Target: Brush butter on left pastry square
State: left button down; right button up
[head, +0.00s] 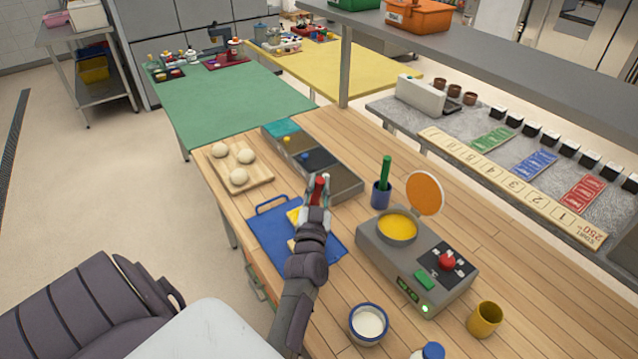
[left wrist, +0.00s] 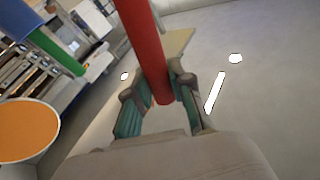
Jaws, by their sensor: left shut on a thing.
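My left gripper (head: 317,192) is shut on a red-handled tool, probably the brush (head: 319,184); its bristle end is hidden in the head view. The red handle (left wrist: 147,45) stands between the fingers in the left wrist view (left wrist: 160,95). The gripper is over the blue tray (head: 266,235). A yellow pastry square (head: 293,215) shows partly just left of the gripper, and a paler piece (head: 291,244) is mostly hidden behind my arm. The yellow butter pot (head: 398,226) sits open in a grey warmer (head: 373,250) to the right, its orange lid (head: 425,193) raised. My right gripper is not in view.
A green-handled tool (head: 385,170) stands in a blue cup (head: 380,194). A board (head: 258,180) with dough balls and a divided bin (head: 345,182) lie behind. A white bowl (head: 368,322) and yellow cup (head: 485,318) stand near the front. Bare wood (head: 520,270) is at right.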

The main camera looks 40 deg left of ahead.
pick_arm(q)
jog(key=shift+d+f, duration=0.3)
jog(key=shift+d, duration=0.2)
notch_tip(320, 180, up, 8)
jog(key=p, duration=0.7)
jog(key=shift+a+f, duration=0.15)
jog(key=shift+f, duration=0.15)
jog(key=a+b, duration=0.1)
jog(key=a, duration=0.9)
